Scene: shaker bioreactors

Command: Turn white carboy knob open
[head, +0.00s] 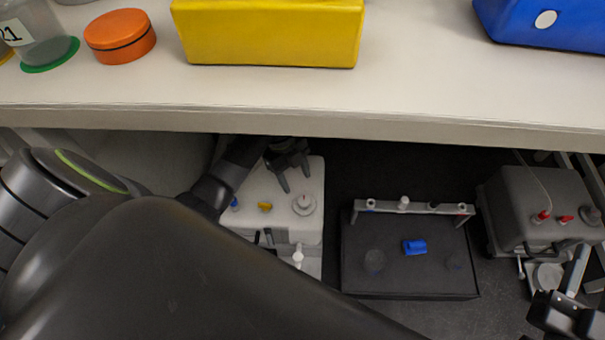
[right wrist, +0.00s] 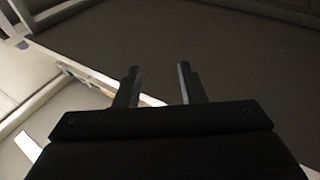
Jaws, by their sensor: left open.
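The white carboy (head: 313,175) stands under the shelf in the head view, left of the black platform. On its top are a small blue fitting (head: 234,204), a yellow knob (head: 265,207) and a round white knob (head: 304,203). Another white knob-like part (head: 298,258) shows at its near side. My left gripper (head: 295,187) is open, fingers pointing down, just above and behind the round white knob; I cannot tell whether it touches. My left arm hides the carboy's left side. My right gripper (right wrist: 158,82) is open and empty in the right wrist view.
The shelf edge (head: 300,118) runs across above the carboy, bearing a yellow box (head: 268,35), an orange tub (head: 119,37) and a blue box (head: 550,20). A black platform (head: 410,284) lies right of the carboy. A grey carboy (head: 530,195) with red knobs stands at right.

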